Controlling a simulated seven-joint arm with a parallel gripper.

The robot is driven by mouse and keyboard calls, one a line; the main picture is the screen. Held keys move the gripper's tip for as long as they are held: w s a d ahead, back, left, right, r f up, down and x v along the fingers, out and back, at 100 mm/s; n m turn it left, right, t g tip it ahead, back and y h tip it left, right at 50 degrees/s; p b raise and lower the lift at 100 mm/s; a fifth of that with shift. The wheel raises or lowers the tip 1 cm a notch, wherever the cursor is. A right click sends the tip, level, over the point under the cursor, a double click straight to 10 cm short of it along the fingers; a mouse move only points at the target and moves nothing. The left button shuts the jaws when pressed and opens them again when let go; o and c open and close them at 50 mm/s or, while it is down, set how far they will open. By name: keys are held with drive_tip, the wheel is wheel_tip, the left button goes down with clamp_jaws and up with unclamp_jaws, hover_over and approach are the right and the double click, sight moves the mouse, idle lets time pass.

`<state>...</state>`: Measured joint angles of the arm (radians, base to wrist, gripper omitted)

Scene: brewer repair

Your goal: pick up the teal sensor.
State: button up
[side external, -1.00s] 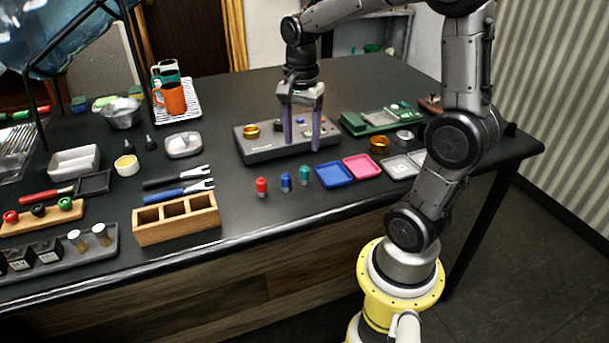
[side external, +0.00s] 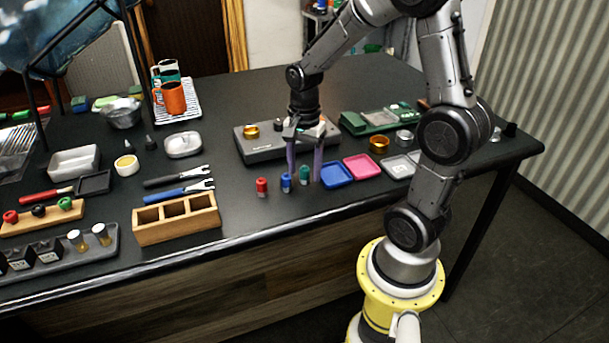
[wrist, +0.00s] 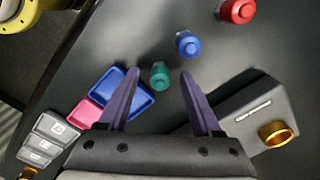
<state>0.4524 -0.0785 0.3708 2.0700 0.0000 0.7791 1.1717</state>
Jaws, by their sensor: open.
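The teal sensor (side external: 304,174) is a small upright cylinder on the dark table, to the right of the blue sensor (side external: 286,181) and the red sensor (side external: 262,186). My gripper (side external: 305,178) is open, its purple fingers pointing down close around the teal sensor's place. In the wrist view the teal sensor (wrist: 159,75) shows between the two fingertips of my gripper (wrist: 160,73), with a gap on each side. The blue sensor (wrist: 187,44) and red sensor (wrist: 237,10) lie beyond the fingertips. I cannot tell the exact height of the fingertips.
The blue tray (side external: 337,174) and pink tray (side external: 362,167) lie just right of my gripper. A grey brewer base (side external: 262,151) with a brass ring (side external: 252,130) stands behind it. A wooden three-slot holder (side external: 176,228) is at left. The table's front edge strip is clear.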

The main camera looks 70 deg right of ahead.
clamp_jaws()
drive_tip(key=shift+r, duration=0.2)
